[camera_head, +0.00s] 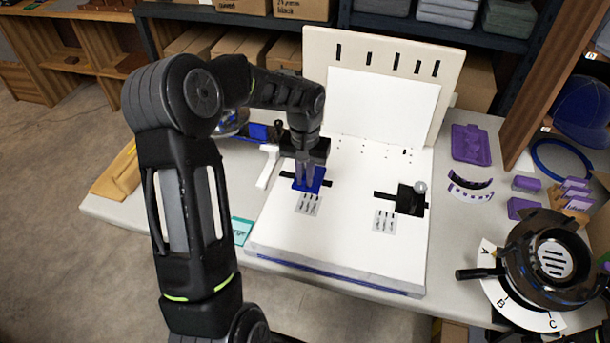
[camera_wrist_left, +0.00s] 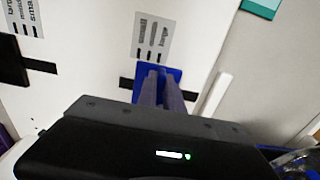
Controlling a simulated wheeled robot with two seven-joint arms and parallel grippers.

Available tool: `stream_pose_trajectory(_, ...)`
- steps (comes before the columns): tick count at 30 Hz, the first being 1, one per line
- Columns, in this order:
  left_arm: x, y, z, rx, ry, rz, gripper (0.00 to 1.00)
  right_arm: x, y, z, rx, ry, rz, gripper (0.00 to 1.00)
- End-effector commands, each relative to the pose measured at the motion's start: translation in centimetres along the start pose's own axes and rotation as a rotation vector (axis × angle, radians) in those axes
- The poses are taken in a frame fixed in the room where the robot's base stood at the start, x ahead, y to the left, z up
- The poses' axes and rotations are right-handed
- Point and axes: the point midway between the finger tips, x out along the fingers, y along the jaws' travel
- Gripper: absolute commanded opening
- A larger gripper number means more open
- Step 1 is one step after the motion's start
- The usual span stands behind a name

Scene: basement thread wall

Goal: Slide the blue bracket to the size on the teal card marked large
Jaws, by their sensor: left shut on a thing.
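The blue bracket (camera_head: 309,182) sits over a black slot on the left part of the white board (camera_head: 350,240). My left gripper (camera_head: 304,184) points down and is shut on the blue bracket, which also shows in the left wrist view (camera_wrist_left: 172,76). My right gripper is not in view.
A black bracket (camera_head: 409,199) sits on a second slot to the right, with its own label (camera_head: 384,221). Purple parts (camera_head: 471,145) and a round black device (camera_head: 551,257) are on the right.

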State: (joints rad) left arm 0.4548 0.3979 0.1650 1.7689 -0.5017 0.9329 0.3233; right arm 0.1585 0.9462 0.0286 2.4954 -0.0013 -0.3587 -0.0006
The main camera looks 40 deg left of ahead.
Motion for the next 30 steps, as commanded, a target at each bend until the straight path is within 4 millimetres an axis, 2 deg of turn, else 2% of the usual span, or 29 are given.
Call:
stream_pose_trajectory(11, -0.1, -0.1, 0.0, -0.001, 0.001, 0.000, 0.00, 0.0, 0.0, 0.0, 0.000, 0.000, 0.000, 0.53)
stream_pose_trajectory(19, -0.1, -3.2, 0.0, -0.003, 0.001, -0.002, 0.00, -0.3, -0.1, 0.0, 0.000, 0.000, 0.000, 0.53)
stream_pose_trajectory(26, 0.0, -3.3, 0.0, -0.001, 0.001, -0.001, 0.00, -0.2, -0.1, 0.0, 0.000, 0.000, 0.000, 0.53)
stream_pose_trajectory(27, 0.0, -3.3, 0.0, -0.001, 0.001, -0.001, 0.11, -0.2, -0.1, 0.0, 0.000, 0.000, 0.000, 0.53)
stream_pose_trajectory(30, 0.0, -3.2, 0.0, -0.001, 0.001, 0.000, 0.20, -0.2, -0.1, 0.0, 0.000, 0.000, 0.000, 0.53)
